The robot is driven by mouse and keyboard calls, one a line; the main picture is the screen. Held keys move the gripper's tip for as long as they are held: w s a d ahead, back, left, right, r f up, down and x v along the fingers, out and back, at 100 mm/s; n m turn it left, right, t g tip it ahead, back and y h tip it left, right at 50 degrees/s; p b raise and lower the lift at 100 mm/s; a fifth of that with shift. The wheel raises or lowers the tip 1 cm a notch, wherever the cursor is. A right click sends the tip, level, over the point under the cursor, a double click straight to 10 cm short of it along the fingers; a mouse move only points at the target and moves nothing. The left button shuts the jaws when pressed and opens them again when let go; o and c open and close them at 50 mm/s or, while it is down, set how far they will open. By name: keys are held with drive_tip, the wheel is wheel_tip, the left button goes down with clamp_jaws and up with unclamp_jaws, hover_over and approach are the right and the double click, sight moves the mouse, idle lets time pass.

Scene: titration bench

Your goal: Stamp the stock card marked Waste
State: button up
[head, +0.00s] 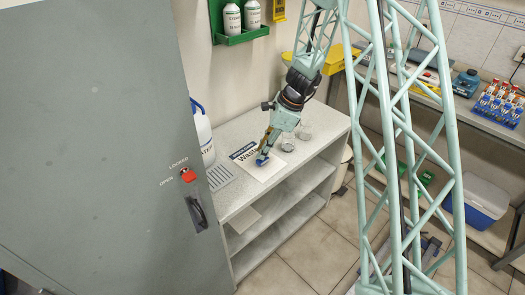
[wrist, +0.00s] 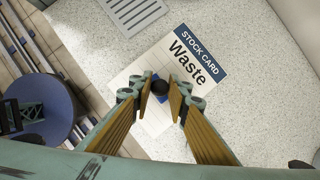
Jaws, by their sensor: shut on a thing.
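The stock card marked Waste (head: 244,151) lies flat on the speckled shelf top, with a blue header strip. In the wrist view the card (wrist: 205,62) reads "STOCK CARD" and "Waste". My gripper (head: 265,149) points down over the card. In the wrist view my gripper (wrist: 160,90) is shut on a stamp with a dark round knob (wrist: 160,87) and a blue base. The stamp's blue base (head: 262,159) is at the card's lower, blank part. I cannot tell whether it touches the card. Any mark under the stamp is hidden.
Clear glass vessels (head: 288,144) stand close to the right of the card. A large grey cabinet door (head: 110,160) fills the left.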

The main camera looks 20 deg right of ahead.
drive_tip(key=shift+f+b, duration=0.35)
drive_tip(key=shift+f, duration=0.25)
idle(2.1)
drive_tip(key=shift+r, duration=0.15)
drive_tip(key=shift+r+p, duration=2.85)
drive_tip(key=shift+r, duration=0.6)
drive_tip(key=shift+a, duration=0.1)
